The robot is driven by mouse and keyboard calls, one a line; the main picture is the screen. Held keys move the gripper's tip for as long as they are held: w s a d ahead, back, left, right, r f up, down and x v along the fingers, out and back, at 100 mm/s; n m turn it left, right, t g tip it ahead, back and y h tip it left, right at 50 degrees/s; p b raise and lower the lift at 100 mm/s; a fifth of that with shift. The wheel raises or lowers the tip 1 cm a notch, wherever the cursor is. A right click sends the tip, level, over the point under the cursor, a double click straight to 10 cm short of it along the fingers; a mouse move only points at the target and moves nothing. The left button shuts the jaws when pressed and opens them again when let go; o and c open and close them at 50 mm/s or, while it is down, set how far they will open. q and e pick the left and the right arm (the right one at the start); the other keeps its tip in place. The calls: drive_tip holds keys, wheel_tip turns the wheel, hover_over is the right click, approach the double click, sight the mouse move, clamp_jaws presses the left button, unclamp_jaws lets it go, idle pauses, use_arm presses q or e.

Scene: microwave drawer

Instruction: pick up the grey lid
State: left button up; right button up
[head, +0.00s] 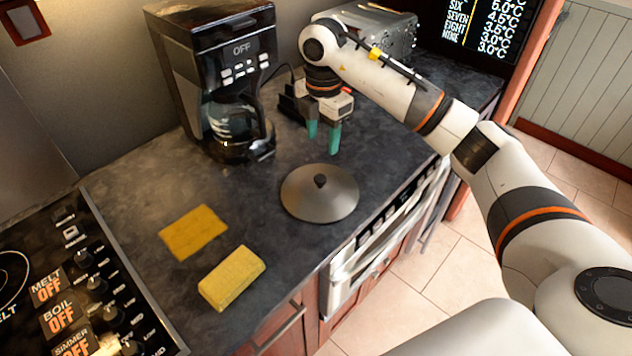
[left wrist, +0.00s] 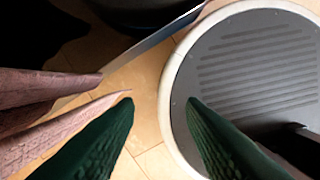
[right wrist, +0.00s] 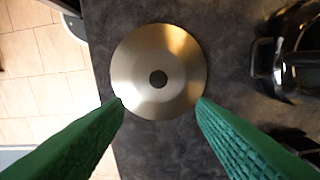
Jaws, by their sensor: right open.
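The grey lid (head: 320,196) is a round metal disc with a dark knob on top, lying flat on the dark countertop. My right gripper (head: 322,140) is above the counter just behind the lid, fingers pointing down, open and empty. In the right wrist view the lid (right wrist: 158,72) shows whole, with its knob near the middle, ahead of the green fingertips of my right gripper (right wrist: 160,101). My left gripper (left wrist: 160,101) shows only in the left wrist view, with its green fingers apart and nothing between them, over the floor and away from the lid.
A coffee maker (head: 225,75) with a glass carafe stands left of my right gripper. A yellow sponge (head: 232,278) and a flat yellow cloth (head: 193,232) lie left of the lid. A stove (head: 85,270) is at the left. The counter's front edge runs close to the lid.

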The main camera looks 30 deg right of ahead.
drive_tip(key=p, duration=0.1)
hover_over(320, 177)
drive_tip(key=f, duration=0.4)
drive_tip(key=shift+d+f, duration=0.15)
drive_tip(key=shift+d, duration=0.15)
drive_tip(key=f, duration=0.1)
drive_tip(key=f+p, duration=0.2)
drive_tip(key=shift+s+a+f, duration=0.1)
drive_tip(key=shift+a, duration=0.15)
wheel_tip(320, 177, down, 2)
drive_tip(key=shift+f+p, duration=0.15)
drive_tip(key=shift+p, duration=0.15)
drive_tip(key=shift+f, duration=0.3)
drive_tip(key=shift+c, duration=0.4)
use_arm(q)
drive_tip(key=r, duration=0.1)
drive_tip(key=s+r, duration=0.2)
drive_tip(key=shift+r, duration=0.4)
use_arm(e)
clamp_jaws()
